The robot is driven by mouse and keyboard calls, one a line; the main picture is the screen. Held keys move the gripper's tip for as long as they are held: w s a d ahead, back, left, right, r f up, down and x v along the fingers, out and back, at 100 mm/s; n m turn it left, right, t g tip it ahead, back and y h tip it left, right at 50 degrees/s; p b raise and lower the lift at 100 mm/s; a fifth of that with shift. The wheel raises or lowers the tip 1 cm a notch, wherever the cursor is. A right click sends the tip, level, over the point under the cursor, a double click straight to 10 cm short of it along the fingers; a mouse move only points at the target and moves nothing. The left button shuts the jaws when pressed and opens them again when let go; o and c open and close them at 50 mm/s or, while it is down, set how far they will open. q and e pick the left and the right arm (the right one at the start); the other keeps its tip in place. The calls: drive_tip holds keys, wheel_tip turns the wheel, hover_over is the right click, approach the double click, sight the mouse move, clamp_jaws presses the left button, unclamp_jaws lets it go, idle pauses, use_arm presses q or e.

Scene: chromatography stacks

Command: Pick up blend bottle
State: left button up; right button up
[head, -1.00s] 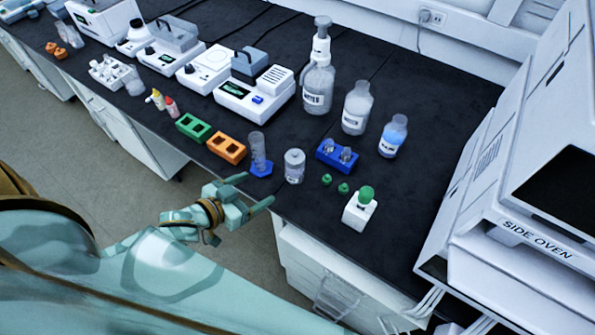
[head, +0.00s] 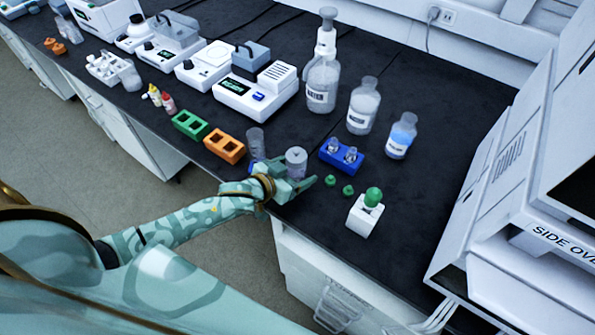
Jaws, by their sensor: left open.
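No label in the head view reads clearly as blend. A small clear lidded bottle (head: 296,157) stands upright near the table's front edge, and its lower part is hidden by my left gripper (head: 293,178). The gripper is open, its fingers pointing at this bottle; I cannot tell whether they touch it. Farther back stand a bottle with blue liquid (head: 401,137), a clear labelled bottle (head: 362,108) and a taller bottle with a dispenser top (head: 322,85). My right gripper is not in view.
A clear cylinder (head: 256,142) stands close left of the gripper. A blue rack (head: 342,156), small green caps (head: 348,190) and a white block with a green knob (head: 364,218) lie to the right. An orange rack (head: 224,146) is left; the side oven (head: 500,215) bounds the right.

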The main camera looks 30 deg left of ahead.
use_arm(q)
drive_tip(key=shift+w+d+f, duration=0.1)
drive_tip(key=shift+w+f, duration=0.05)
drive_tip(key=shift+w, duration=0.25)
drive_tip(key=c, duration=1.2)
